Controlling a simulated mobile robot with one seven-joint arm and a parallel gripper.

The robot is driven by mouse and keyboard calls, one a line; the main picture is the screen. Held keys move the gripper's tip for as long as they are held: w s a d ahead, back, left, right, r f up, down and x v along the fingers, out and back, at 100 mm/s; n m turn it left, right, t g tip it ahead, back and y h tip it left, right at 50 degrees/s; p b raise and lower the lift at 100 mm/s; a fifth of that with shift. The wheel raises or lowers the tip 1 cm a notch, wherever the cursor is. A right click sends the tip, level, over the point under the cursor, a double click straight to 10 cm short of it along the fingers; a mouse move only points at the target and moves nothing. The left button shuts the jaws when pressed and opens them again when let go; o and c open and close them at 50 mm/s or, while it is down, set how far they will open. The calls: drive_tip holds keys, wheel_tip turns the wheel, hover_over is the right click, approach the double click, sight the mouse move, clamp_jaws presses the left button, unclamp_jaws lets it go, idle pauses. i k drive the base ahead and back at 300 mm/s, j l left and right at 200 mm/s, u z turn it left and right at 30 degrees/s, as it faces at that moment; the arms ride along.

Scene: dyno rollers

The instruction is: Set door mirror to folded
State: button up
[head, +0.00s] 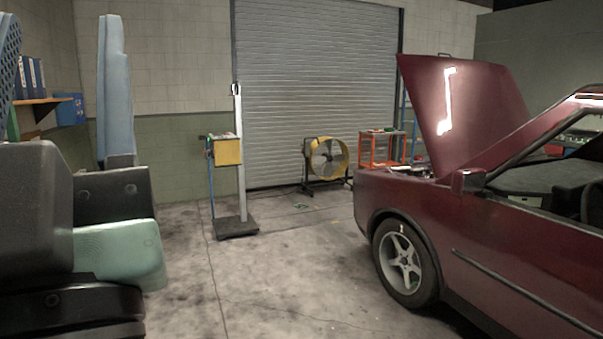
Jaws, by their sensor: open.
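The dark red car (500,245) stands at the right with its hood (465,110) raised. Its door mirror (467,182) is a small red housing at the front corner of the side window. It appears to stand out from the door; its glass is not clearly visible. My gripper (60,22) is at the far left, close to the camera, with two pale blue fingers pointing up and spread apart. It is open and empty, well away from the mirror. Its left finger is cut off by the picture edge.
A scale-like stand with a yellow box (228,152) stands in the middle. A yellow fan (328,158) and an orange cart (383,150) are by the shutter (310,80). The concrete floor (290,270) left of the car is clear.

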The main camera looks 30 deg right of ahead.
sight(465, 182)
drive_tip(key=l+z, duration=0.1)
drive_tip(key=z, duration=0.3)
drive_tip(key=i+z, duration=0.15)
drive_tip(key=z, duration=0.25)
drive_tip(key=l+z, duration=0.1)
drive_tip(key=z, duration=0.3)
drive_tip(key=i+z, duration=0.15)
drive_tip(key=z, duration=0.2)
drive_tip(key=i+z, duration=0.1)
drive_tip(key=i, duration=0.55)
